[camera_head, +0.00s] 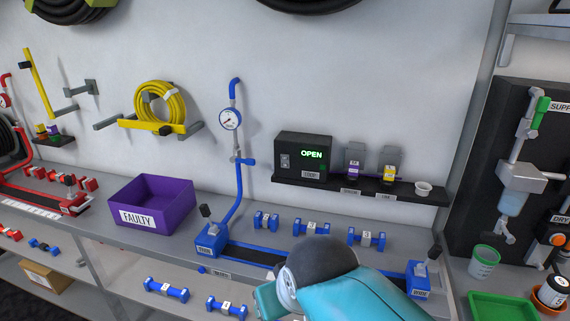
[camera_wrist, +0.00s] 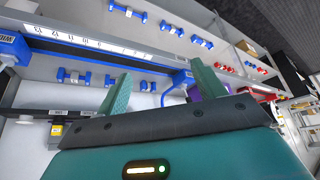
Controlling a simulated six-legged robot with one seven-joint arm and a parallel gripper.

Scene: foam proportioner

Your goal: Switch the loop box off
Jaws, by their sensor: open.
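The loop box (camera_head: 304,157) is a dark box on the black wall shelf in the head view. Its display glows green with OPEN, and a small switch plate (camera_head: 285,161) sits on the left of its front. The switch's position is too small to tell. A label below the display is hard to read. My gripper (camera_wrist: 160,88) is open and empty in the wrist view, its two teal fingers spread apart. I cannot make out the loop box in the wrist view. In the head view my arm covers the front of the bench, and my fingertips are not clearly seen.
A blue hose with a gauge (camera_head: 230,120) rises left of the box. Blue fittings (camera_head: 312,228) and a purple bin (camera_head: 150,201) are on the bench.

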